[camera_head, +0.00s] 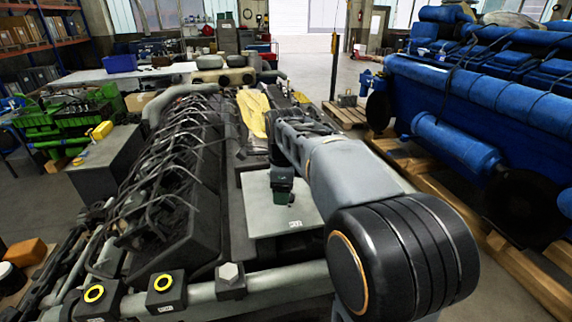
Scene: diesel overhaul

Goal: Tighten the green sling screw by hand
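A small dark green piece (283,186), which looks like the green sling screw, shows above a pale grey plate (262,222) on the engine. It is at the far end of my arm, just below the wrist. Its lower part looks darker and narrower. My gripper's fingers cannot be made out, as the arm and wrist cover that spot. I cannot tell whether the gripper touches the green piece or whether it is open or shut.
Black engine pipework (170,165) fills the left of the plate. A yellow cover (253,112) lies behind. A blue engine (480,100) on wooden pallets stands right.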

